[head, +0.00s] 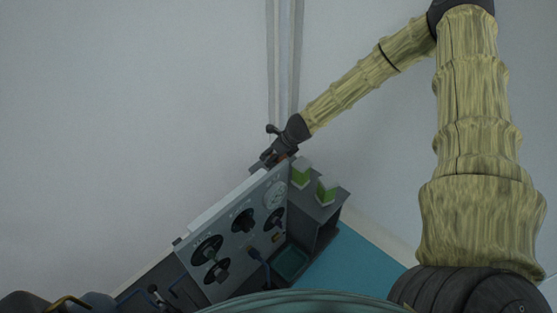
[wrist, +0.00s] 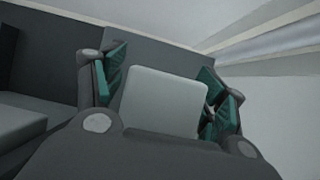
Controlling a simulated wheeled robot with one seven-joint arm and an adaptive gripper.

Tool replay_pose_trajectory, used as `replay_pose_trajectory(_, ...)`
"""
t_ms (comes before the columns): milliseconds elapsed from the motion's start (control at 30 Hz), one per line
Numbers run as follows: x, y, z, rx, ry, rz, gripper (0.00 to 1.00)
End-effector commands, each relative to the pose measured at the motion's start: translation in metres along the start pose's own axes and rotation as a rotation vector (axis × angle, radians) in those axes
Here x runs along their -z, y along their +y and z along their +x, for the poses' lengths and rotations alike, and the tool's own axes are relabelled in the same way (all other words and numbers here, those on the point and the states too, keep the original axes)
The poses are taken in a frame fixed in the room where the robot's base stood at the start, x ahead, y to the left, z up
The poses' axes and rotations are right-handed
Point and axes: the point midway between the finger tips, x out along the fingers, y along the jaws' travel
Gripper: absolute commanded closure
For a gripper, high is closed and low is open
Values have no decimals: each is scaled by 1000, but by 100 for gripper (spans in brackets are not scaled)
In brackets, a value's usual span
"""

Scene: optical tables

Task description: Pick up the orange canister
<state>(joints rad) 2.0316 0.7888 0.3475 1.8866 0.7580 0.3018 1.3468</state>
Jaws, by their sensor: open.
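The orange canister (head: 282,157) is mostly hidden behind my gripper in the head view; only a small orange patch shows, at the back of the dark shelf top. My gripper (head: 269,160) is at the canister, at the end of my lowered arm. In the wrist view, a pale grey square lid, seemingly the canister's top (wrist: 163,103), sits between the two green-padded fingers of my gripper (wrist: 162,68). The fingers are open, one on each side of it. I cannot tell whether either pad touches it.
Two green canisters with pale lids, one nearer my gripper (head: 301,174) and one farther right (head: 326,189), stand on the same shelf top. A grey panel with black dials (head: 238,232) stands beside them. A wall is close behind.

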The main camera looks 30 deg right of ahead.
Motion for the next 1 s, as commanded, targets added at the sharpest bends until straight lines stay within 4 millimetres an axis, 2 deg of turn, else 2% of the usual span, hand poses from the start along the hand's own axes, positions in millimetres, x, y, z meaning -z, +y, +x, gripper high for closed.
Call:
replay_pose_trajectory(133, -1, 0, -1, 0, -1, 0, 29)
replay_pose_trajectory(167, -1, 0, -1, 0, -1, 0, 32)
replay_pose_trajectory(433, -1, 0, -1, 0, 0, 0, 80)
replay_pose_trajectory(800, -2, 0, -3, 0, -1, 0, 81)
replay_pose_trajectory(1000, -14, 0, -22, 0, -3, -1, 81)
